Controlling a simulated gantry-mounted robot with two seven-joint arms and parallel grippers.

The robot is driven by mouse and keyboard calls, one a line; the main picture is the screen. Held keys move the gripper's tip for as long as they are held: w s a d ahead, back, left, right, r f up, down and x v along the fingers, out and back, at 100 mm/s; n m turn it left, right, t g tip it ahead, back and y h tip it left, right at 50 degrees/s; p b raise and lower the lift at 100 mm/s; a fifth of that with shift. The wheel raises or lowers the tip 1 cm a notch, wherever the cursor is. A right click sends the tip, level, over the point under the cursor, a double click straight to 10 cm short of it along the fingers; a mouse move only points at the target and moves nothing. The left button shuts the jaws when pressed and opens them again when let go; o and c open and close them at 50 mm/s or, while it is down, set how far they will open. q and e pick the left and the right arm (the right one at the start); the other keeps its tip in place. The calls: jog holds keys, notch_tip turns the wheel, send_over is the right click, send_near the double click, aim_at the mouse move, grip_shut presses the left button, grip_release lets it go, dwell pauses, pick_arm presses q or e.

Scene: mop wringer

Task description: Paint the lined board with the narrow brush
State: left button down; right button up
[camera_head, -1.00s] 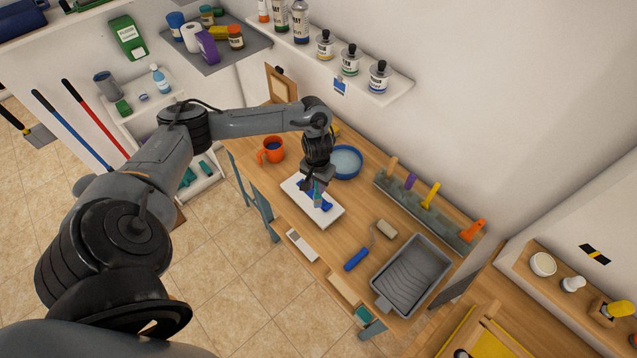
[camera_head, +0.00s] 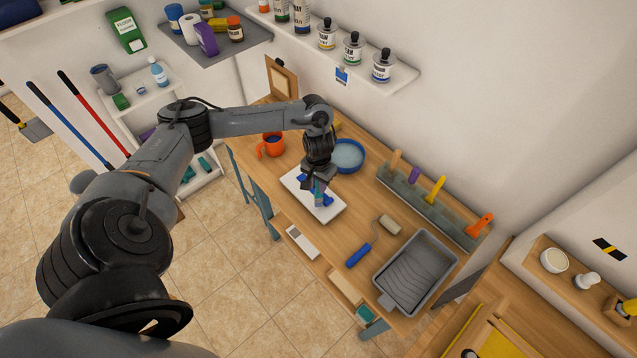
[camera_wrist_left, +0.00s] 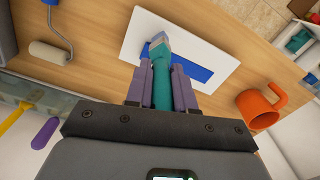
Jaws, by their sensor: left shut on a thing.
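A white board (camera_head: 331,214) lies flat on the wooden workbench. It bears a blue painted patch, which shows clearly in the left wrist view (camera_wrist_left: 204,70). My left gripper (camera_head: 318,186) is over the board, shut on the teal handle of a narrow brush (camera_wrist_left: 162,82). I cannot tell whether the bristles touch the board. No separate lines on the board can be made out. My right gripper is out of view.
An orange mug (camera_head: 271,146) and a blue bowl (camera_head: 348,156) stand near the board. A paint roller (camera_head: 360,256) and a grey tray (camera_head: 418,272) lie to the right. A rack (camera_head: 441,215) holds several coloured handles along the wall.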

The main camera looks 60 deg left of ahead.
pick_arm(q)
jog(key=shift+f, duration=0.35)
dwell(0.4)
jog(key=shift+f, duration=0.35)
jog(key=shift+a, duration=0.15)
